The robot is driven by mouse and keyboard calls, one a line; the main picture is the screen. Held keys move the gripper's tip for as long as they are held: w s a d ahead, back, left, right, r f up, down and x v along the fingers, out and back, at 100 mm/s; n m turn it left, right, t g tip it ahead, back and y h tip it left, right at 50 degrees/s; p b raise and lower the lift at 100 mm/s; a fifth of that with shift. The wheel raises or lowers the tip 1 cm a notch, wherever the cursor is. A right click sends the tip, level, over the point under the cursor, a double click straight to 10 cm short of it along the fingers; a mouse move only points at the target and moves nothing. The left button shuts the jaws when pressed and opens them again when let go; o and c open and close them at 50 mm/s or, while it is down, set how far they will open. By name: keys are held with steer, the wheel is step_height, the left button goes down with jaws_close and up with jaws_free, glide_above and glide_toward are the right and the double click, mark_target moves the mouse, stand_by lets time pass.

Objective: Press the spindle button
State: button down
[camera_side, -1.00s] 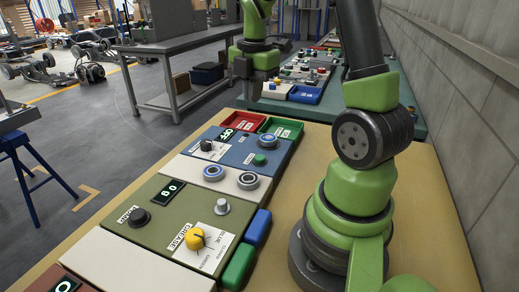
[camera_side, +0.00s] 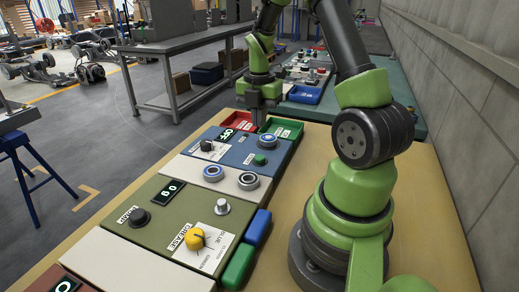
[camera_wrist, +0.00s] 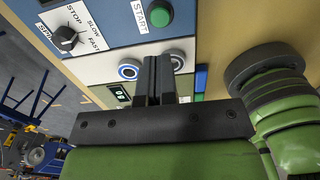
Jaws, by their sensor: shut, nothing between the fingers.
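The blue panel (camera_side: 226,159) carries a black knob (camera_side: 206,145) and a green button (camera_side: 260,160). In the wrist view the green button (camera_wrist: 158,14) sits beside a START label, and the black knob (camera_wrist: 64,37) has STOP, SLOW and FAST marks. A partly cut-off label beginning "SPI" (camera_wrist: 45,32) is beside the knob. My gripper (camera_side: 259,124) is shut and empty, pointing down over the far end of the blue panel. It also shows in the wrist view (camera_wrist: 157,60). It looks apart from the green button; its exact height is unclear.
A green panel (camera_side: 165,215) with a yellow knob (camera_side: 194,239) is nearer. A wall (camera_side: 465,130) stands at right.

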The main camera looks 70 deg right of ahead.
mark_target(260, 157)
step_height(260, 157, down, 9)
steer(key=shift+f, duration=0.1)
stand_by(0.4)
steer(key=shift+f, duration=1.05)
step_height(260, 157, up, 14)
steer(key=shift+r, duration=0.25)
steer(key=shift+w+d, duration=0.1)
